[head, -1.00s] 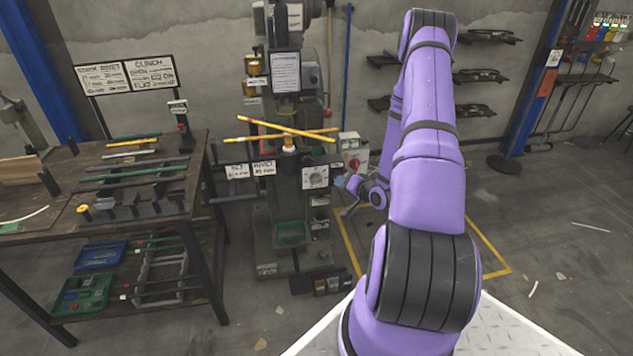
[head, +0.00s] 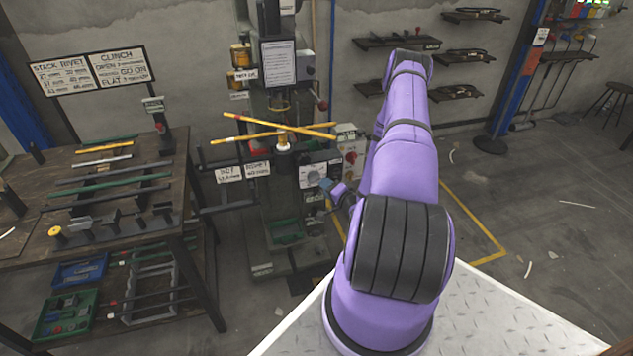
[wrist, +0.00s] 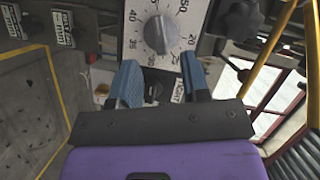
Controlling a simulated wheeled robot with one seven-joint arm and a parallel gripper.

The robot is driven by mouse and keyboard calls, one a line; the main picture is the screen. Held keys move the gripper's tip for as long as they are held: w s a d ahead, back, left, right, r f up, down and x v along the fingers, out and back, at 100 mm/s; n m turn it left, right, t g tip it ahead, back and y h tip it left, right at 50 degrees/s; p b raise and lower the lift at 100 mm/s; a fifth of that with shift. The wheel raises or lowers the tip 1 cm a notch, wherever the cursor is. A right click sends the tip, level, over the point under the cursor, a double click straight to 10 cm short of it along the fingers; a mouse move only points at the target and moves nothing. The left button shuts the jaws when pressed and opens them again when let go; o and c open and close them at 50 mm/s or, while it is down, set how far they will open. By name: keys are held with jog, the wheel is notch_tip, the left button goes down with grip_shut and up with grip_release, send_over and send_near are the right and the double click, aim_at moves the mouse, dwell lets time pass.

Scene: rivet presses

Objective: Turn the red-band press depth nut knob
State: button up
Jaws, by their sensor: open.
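The press (head: 285,130) stands upright in the middle of the head view. Its white dial plate (head: 305,171) with a grey round knob (head: 313,178) is on the front. In the wrist view the grey knob (wrist: 161,35) sits on the numbered plate (wrist: 187,12), with a pointer ridge across its face. My gripper (wrist: 159,62) is open, its two blue fingers spread below the knob in that picture. The knob shows beyond the fingertips, in line with the gap, and looks untouched. In the head view my gripper (head: 333,193) is just right of the dial.
Two yellow bars (head: 270,131) cross in front of the press above the dial. A grey box with a red knob (head: 350,157) stands right of it. A workbench (head: 110,200) with bars and bins is at left. Floor at right is clear inside yellow lines (head: 470,215).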

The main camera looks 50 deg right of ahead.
aim_at(316, 181)
jog(key=x, duration=0.5)
jog(key=shift+w+d, duration=0.1)
jog(key=shift+w, duration=0.25)
grip_shut()
